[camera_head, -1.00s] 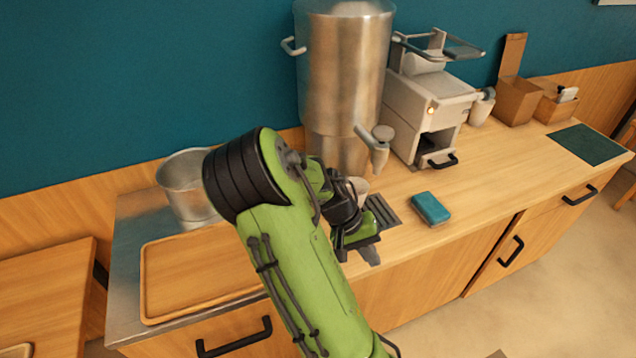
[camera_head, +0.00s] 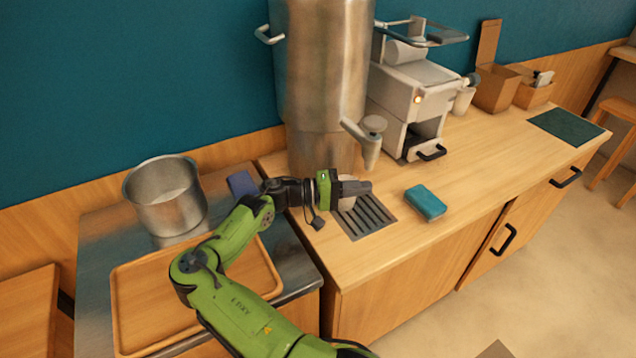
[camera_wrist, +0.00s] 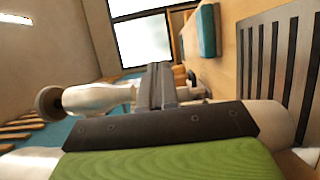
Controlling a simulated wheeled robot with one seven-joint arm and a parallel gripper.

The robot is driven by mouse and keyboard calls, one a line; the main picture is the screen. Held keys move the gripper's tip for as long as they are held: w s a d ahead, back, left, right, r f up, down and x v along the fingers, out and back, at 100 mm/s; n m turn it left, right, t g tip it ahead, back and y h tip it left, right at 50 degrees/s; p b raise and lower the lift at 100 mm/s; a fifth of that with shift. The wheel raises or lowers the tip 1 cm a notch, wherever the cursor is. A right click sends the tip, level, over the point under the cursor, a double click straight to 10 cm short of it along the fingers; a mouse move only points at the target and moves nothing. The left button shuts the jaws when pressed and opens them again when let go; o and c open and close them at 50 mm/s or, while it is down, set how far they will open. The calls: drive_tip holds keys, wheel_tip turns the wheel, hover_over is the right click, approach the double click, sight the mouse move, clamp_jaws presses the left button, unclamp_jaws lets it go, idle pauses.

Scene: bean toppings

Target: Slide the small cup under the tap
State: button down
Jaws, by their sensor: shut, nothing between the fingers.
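The tap (camera_head: 369,150) juts from the large metal urn (camera_head: 325,85), above the slotted drip grate (camera_head: 367,222). The small cup (camera_head: 347,203) is pale and mostly hidden behind and below my gripper (camera_head: 368,187), at the back left part of the grate. My gripper is shut and empty, lies level over the grate and points right, a little below the tap. In the wrist view the shut fingers (camera_wrist: 160,85) show beside the tap (camera_wrist: 95,98). A pale rounded surface, apparently the cup (camera_wrist: 280,116), shows close beside the gripper, near the grate (camera_wrist: 272,60).
A blue sponge (camera_head: 426,202) lies right of the grate. A white machine (camera_head: 415,95) stands behind it. A metal pot (camera_head: 167,200) and a wooden tray (camera_head: 125,305) are at the left. The front right counter is clear.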

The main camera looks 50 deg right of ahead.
drive_tip(key=w+a+b, duration=0.1)
drive_tip(key=w+b, duration=0.1)
drive_tip(key=w, duration=1.1)
drive_tip(key=f, duration=0.1)
drive_tip(key=f+b, duration=0.1)
drive_tip(key=f, duration=0.2)
drive_tip(key=shift+w+a+f, duration=0.15)
drive_tip(key=shift+w+f, duration=0.1)
drive_tip(key=shift+f, duration=0.35)
drive_tip(key=shift+s+r, duration=0.15)
drive_tip(key=shift+s, duration=0.35)
